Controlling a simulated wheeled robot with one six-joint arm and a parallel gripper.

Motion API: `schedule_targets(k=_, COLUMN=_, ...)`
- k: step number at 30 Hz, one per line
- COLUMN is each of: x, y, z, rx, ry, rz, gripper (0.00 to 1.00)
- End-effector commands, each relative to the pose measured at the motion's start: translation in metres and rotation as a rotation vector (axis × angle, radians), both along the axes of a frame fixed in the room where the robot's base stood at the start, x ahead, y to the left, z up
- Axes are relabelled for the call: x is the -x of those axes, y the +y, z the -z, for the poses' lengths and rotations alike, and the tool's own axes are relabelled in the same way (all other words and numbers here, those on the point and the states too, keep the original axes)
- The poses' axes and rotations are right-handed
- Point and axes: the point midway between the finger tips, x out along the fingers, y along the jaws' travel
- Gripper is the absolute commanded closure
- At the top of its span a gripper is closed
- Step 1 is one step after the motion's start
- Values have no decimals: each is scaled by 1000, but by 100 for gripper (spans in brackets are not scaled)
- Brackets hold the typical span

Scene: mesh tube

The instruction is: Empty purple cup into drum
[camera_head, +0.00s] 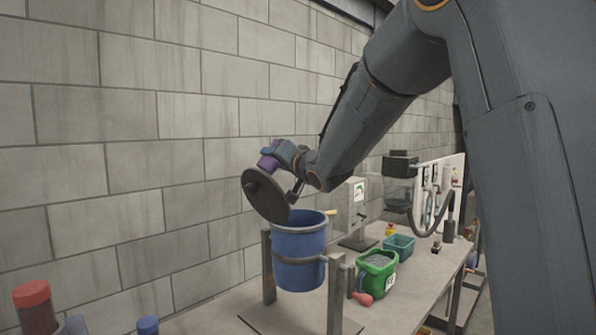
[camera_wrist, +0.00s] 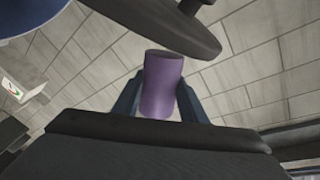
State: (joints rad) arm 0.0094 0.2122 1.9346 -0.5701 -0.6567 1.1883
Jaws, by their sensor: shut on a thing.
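The purple cup (camera_head: 268,162) is held in my gripper (camera_head: 275,152), high above the table, behind the raised lid of the drum. In the wrist view the purple cup (camera_wrist: 162,85) sits between the two fingers of my gripper (camera_wrist: 160,98), which are shut on it. Its contents cannot be seen. The blue drum (camera_head: 299,255) hangs in a grey metal stand on the table, with its dark round lid (camera_head: 266,196) tilted up at the left of its opening. In the wrist view the lid (camera_wrist: 185,30) is close to the cup, and a blue edge of the drum (camera_wrist: 30,15) shows at top left.
A green bucket (camera_head: 378,272) with grey contents stands right of the drum, with a red thing (camera_head: 362,298) beside it. A teal bin (camera_head: 399,246), a grey panel box (camera_head: 345,212) and a dark machine with a hose (camera_head: 399,185) stand behind. A block wall runs along the left.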

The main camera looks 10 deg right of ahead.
Motion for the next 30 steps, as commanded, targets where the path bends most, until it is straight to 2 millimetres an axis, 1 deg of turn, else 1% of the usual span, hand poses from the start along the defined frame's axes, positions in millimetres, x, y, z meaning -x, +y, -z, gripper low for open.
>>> schedule_targets(k=1, x=0, y=1, z=5, rx=37, ry=-14, rz=0, gripper=85)
schedule_targets(k=3, x=0, y=2, z=8, rx=92, ry=-33, rz=0, gripper=85)
schedule_targets(k=12, x=7, y=24, z=-12, rx=365, ry=-129, rz=-1, gripper=85)
schedule_targets(k=19, x=11, y=34, z=-37, rx=533, ry=-185, rz=-1, gripper=85)
schedule_targets(k=24, x=13, y=40, z=-40, rx=639, ry=-219, rz=-1, gripper=85)
schedule_targets(k=30, x=14, y=43, z=-44, rx=698, ry=-238, rz=-1, gripper=85)
